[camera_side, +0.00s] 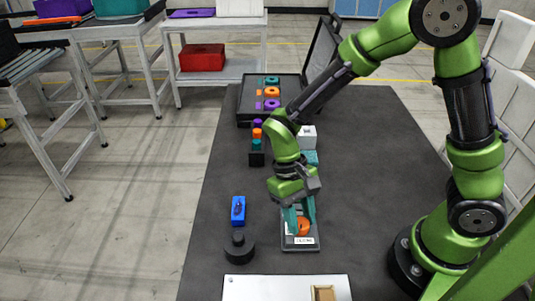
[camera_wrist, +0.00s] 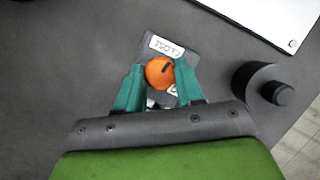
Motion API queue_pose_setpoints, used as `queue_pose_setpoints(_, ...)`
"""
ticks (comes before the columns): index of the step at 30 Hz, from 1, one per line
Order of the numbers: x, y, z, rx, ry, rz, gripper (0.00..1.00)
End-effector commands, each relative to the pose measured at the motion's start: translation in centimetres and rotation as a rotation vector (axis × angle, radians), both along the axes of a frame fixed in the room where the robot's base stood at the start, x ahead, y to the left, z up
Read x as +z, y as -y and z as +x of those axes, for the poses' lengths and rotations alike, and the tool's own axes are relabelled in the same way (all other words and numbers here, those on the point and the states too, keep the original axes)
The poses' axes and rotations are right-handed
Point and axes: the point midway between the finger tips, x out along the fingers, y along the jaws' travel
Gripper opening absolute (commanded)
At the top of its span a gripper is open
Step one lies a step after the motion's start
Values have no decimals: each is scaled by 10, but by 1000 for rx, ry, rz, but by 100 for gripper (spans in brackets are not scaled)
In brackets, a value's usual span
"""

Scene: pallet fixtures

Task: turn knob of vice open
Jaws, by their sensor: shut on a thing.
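The vice (camera_side: 301,242) is a small grey fixture on the dark table, with a white label reading CLOSE at its front edge. Its orange round knob (camera_side: 304,226) sits on top. In the wrist view the knob (camera_wrist: 160,72) shows a dark slot mark, and the CLOSE label (camera_wrist: 166,46) lies just beyond it. A second label is mostly hidden by my gripper. My gripper (camera_side: 303,218) points down over the vice, its teal fingers on either side of the knob. In the wrist view the fingers (camera_wrist: 160,78) are shut on the knob.
A black round fixture (camera_side: 239,247) and a blue block (camera_side: 238,210) stand left of the vice. A white board (camera_side: 260,288) lies at the near edge. An open case (camera_side: 244,98) with coloured pieces is at the back. Bare table lies right of the vice.

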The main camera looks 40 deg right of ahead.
Motion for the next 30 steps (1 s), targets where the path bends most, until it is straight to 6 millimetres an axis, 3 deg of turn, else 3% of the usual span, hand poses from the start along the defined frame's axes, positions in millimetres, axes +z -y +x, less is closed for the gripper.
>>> queue_pose_setpoints(30, 2, 5, -3, -961, 1, 2, 7)
